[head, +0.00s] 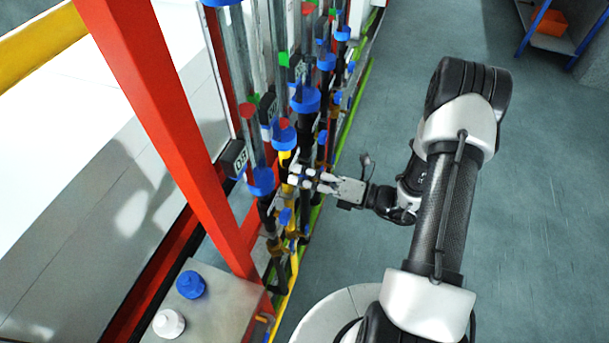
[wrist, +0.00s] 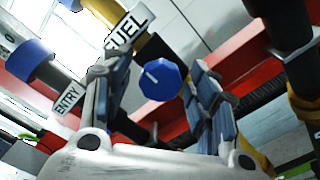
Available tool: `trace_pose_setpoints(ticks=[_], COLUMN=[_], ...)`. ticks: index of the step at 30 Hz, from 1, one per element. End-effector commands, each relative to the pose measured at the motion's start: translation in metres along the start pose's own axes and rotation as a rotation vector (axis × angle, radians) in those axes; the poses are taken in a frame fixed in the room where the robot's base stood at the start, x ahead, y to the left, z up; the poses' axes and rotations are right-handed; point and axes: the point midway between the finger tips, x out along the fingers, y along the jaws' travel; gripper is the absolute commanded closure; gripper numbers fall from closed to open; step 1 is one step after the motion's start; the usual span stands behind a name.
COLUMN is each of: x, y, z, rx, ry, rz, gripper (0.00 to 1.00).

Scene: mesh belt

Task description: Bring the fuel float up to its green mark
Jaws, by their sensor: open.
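In the wrist view a blue faceted knob (wrist: 160,80) with a white pointer line shows between the two fingers of my gripper (wrist: 155,85). The fingers stand apart on either side, with a gap at least on the right; I cannot tell how deep the knob sits between them. A FUEL label (wrist: 129,27) is beside a yellow pipe just behind. In the head view my open gripper (head: 303,177) reaches left to the row of pipes. A red float (head: 283,122) is low, just above a blue collar (head: 283,139) on a yellow pipe; a green mark (head: 283,58) is higher up. Whether these belong to fuel is unclear.
An ENTRY label (wrist: 67,98) and a blue collar (wrist: 29,60) are left of the fingers. Other tubes and pipes crowd close by. A red post (head: 160,110) and a box with blue (head: 191,284) and white (head: 168,322) knobs stand left.

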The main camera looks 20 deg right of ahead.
Motion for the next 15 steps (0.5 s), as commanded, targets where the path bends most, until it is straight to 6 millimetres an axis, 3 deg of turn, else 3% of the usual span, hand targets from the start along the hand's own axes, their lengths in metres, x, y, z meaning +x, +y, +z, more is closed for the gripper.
trace_pose_setpoints(ticks=[5, 15], x=[-0.0001, -0.0004], y=[-0.0001, 0.0000], z=[0.0000, 0.0001], rx=[0.000, 0.000], ry=[0.000, 0.000], rz=[0.000, 0.000], gripper=[0.46, 0.69])
